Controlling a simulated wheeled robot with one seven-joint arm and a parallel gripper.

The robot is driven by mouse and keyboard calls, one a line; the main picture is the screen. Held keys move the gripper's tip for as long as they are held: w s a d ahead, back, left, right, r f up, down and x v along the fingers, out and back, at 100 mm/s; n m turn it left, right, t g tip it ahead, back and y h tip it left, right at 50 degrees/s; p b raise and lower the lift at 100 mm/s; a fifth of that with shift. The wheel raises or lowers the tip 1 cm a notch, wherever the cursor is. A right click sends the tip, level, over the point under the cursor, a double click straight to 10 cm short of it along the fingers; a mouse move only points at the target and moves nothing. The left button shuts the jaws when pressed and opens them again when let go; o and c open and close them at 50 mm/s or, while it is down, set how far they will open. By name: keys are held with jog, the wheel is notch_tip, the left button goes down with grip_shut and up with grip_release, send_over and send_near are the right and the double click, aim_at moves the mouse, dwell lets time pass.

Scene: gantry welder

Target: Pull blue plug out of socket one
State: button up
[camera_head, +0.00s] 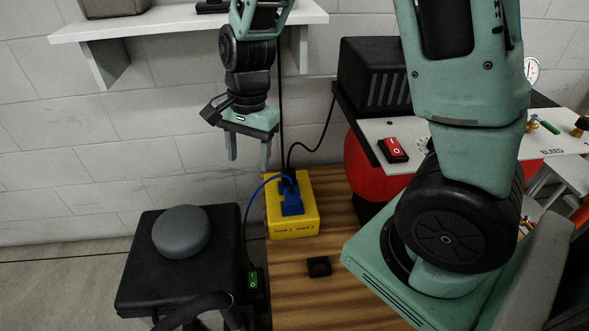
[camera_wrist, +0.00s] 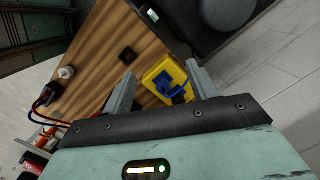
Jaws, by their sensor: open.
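The yellow socket box (camera_head: 309,214) stands on the wooden table in the head view. The blue plug (camera_head: 291,203) sits in its top, with a blue cable arching to the left. A black plug with a black cable is behind it. The small labels on the box front are too small to read surely. My gripper (camera_head: 248,155) is open and empty, above and left of the box, fingers pointing down. In the wrist view the box (camera_wrist: 156,75) and blue plug (camera_wrist: 174,90) show beyond the open fingers (camera_wrist: 158,84), not touching them.
A black box with a grey dome (camera_head: 182,232) and a green switch (camera_head: 253,281) is left of the table. A small black block (camera_head: 319,266) lies on the wooden table (camera_head: 290,290). A red-switch panel (camera_head: 392,150) and red tank are at right. A shelf (camera_head: 180,22) is above.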

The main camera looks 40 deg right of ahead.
jog(key=w+d+f+m+b, duration=0.35)
jog(key=d+f+m, duration=0.4)
jog(key=d, duration=0.25)
jog(key=m+h, duration=0.1)
jog(key=m, duration=0.4)
send_over(295, 191)
notch_tip(295, 191, down, 4)
jog(key=shift+n, duration=0.25)
notch_tip(295, 191, down, 17)
jog(key=b, duration=0.5)
jog(key=c, duration=1.1)
jog(key=shift+r, duration=0.1)
jog(key=shift+r+p, duration=2.5)
jog(key=shift+r, duration=0.3)
